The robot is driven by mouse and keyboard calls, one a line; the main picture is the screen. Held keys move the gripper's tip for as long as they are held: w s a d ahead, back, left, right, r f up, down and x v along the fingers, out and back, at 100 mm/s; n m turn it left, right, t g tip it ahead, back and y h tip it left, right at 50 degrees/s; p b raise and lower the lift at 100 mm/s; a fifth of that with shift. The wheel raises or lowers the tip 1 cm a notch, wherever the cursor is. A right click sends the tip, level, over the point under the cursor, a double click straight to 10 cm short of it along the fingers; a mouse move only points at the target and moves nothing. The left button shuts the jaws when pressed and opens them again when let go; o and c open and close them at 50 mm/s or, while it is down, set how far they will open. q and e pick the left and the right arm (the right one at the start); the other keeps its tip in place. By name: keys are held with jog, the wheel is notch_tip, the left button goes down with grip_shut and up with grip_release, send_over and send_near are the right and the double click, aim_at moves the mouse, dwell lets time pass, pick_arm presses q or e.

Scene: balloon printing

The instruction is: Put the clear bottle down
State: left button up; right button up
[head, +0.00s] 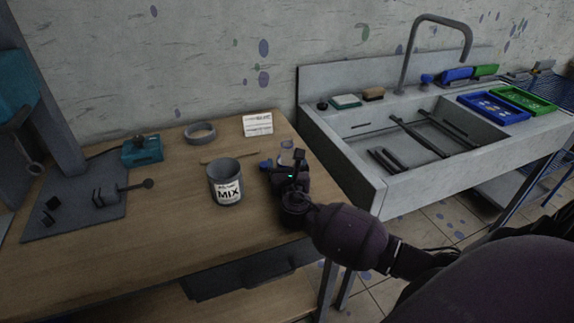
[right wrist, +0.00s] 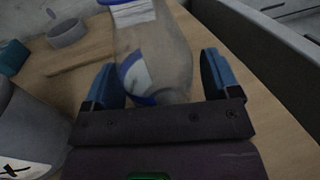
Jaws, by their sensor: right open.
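The clear bottle (head: 286,153) stands upright on the wooden table near its right edge, partly hidden by my right gripper (head: 283,161). In the right wrist view the clear bottle (right wrist: 158,50) has a white and blue label and stands between the two blue fingers of my right gripper (right wrist: 165,82). The fingers are apart, with a visible gap on the right side; the left finger is close to the bottle. My left gripper is not in view.
A grey MIX cup (head: 226,184) stands just left of the gripper. The sink unit (head: 345,160) borders the table on the right. The table's front middle is clear.

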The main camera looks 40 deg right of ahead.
jog(key=shift+r, duration=0.2)
jog(key=p+v, duration=0.1)
jog(key=v, duration=1.1)
jog(key=shift+f, duration=0.1)
